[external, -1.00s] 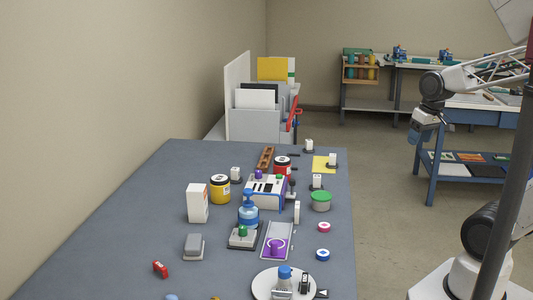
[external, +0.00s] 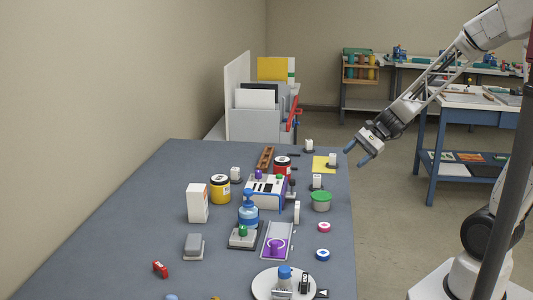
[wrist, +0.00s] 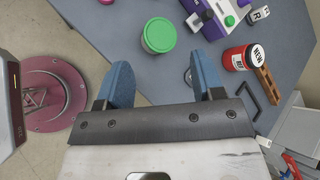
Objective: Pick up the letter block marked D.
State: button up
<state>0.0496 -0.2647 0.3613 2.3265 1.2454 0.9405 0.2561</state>
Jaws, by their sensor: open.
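Another white block (external: 235,173) stands further left, by the yellow jar. Their letters are too small to read in the external view. In the wrist view one block (wrist: 260,14) shows an R at the top right; no D is readable. My gripper (external: 357,154) is open and empty, above the table's far right edge. Its blue fingers (wrist: 162,82) show in the wrist view.
A blue pump bottle (external: 248,210) and white carton (external: 197,203) stand nearer. The table's left side is mostly clear.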

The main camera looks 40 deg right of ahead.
jog(key=w+f+m+t+y, duration=0.1)
jog(key=w+f+m+t, duration=0.2)
jog(key=w+f+m, duration=0.4)
jog(key=m+t+h, duration=0.1)
jog(key=m+t, duration=0.2)
jog(key=m, duration=0.3)
send_near(320, 176)
jog(key=x, duration=0.5)
jog(key=shift+w+f, duration=0.1)
jog(key=shift+w, duration=0.05)
jog(key=shift+x, duration=1.25)
jog(key=shift+w+a, duration=0.1)
jog(key=shift+x, duration=2.5)
jog(key=shift+f, duration=0.1)
grip_shut()
